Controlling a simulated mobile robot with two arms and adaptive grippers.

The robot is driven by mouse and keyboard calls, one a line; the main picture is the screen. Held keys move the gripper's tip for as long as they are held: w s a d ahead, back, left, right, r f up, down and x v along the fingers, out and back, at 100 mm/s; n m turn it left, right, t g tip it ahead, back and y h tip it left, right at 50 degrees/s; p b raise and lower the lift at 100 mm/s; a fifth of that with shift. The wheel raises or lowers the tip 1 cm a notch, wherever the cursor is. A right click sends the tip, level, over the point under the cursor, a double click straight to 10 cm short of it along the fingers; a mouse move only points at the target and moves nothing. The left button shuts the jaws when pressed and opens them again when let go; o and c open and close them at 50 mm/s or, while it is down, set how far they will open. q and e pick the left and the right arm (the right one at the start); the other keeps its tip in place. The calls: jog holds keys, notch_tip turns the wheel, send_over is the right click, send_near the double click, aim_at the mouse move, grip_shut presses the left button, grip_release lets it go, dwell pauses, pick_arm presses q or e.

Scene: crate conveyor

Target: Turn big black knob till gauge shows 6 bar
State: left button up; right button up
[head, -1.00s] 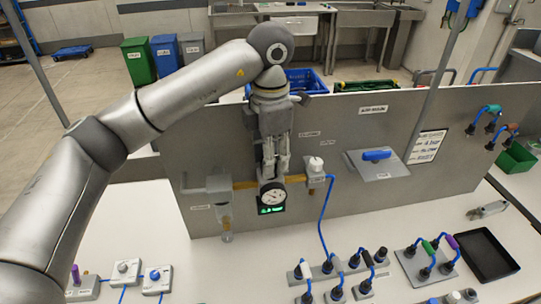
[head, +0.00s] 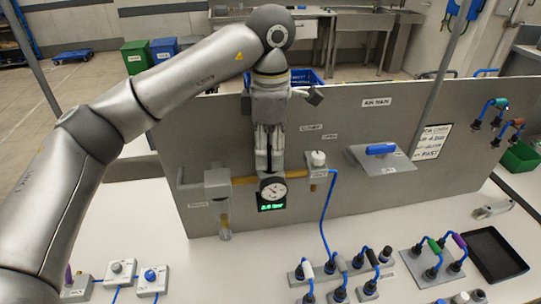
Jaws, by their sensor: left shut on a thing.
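My left gripper (head: 268,160) reaches down in front of the grey panel, just above the round white gauge (head: 272,190). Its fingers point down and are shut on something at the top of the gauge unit. The big black knob is hidden by the fingers, so I take it to be what they hold. The gauge has a dial with a needle and a small green digital readout (head: 272,207) below it. The readout's digits are too small to read surely. My right gripper is out of view.
The upright grey panel (head: 350,125) carries a brass pipe (head: 243,181), a white-capped valve (head: 318,159) and a blue-handled lever (head: 381,149). Blue hoses with black plugs (head: 338,292) stand on the white bench. A black tray (head: 492,254) lies at right.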

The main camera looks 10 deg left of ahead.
pick_arm(q)
jog(key=m+b, duration=0.1)
jog(key=m, duration=0.2)
jog(key=shift+m, duration=0.3)
jog(key=m+b, duration=0.1)
jog(key=m, duration=0.3)
jog(key=shift+m, duration=0.3)
jog(key=m, duration=0.4)
jog(key=shift+m, duration=2.2)
jog(key=o, duration=1)
